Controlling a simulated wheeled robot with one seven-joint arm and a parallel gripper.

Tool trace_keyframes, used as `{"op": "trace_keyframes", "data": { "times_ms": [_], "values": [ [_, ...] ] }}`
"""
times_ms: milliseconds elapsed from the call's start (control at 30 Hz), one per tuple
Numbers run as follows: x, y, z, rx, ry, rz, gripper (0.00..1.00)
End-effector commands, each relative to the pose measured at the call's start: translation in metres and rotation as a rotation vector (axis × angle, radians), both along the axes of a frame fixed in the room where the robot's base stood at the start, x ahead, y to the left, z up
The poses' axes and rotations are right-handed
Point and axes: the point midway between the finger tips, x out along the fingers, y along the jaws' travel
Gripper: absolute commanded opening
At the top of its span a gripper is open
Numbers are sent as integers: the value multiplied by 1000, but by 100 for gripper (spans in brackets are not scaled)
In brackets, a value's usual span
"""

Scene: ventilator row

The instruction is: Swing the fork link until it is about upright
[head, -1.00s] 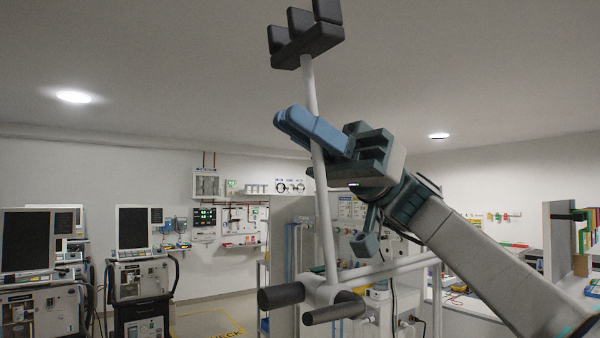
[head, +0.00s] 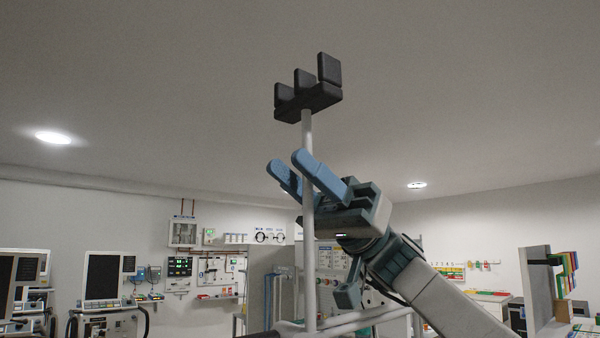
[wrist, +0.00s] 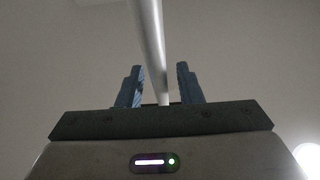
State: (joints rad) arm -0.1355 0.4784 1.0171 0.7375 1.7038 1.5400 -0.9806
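The fork link is a pale rod (head: 309,270) topped by a black three-pronged head (head: 308,102). In the head view it stands about upright. Its lower end meets a pale bar at the bottom edge of the picture. My gripper (head: 287,161) reaches in from the right at the rod's upper half, below the black head. Its blue fingers lie on either side of the rod. In the wrist view the rod (wrist: 149,40) runs between the fingers, tilted in that picture, with gaps showing on both sides. My gripper (wrist: 160,67) is open. Contact with the rod cannot be told.
Ventilators with dark screens (head: 102,275) stand at the lower left. Wall panels (head: 183,232) hang behind. A shelf with coloured items (head: 565,270) is at the right. The space around the black head is clear up to the ceiling.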

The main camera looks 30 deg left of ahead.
Motion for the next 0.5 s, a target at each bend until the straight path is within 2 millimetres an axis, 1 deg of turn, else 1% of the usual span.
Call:
{"op": "trace_keyframes", "data": {
  "times_ms": [167,267,367,500],
  "values": [
    [-1,0,0,1,-1,3,33],
    [3,-1,-3,1,1,2,33],
    [14,-6,-10,1,2,1,33],
    [34,-15,-23,2,2,0,33]
  ]
}}
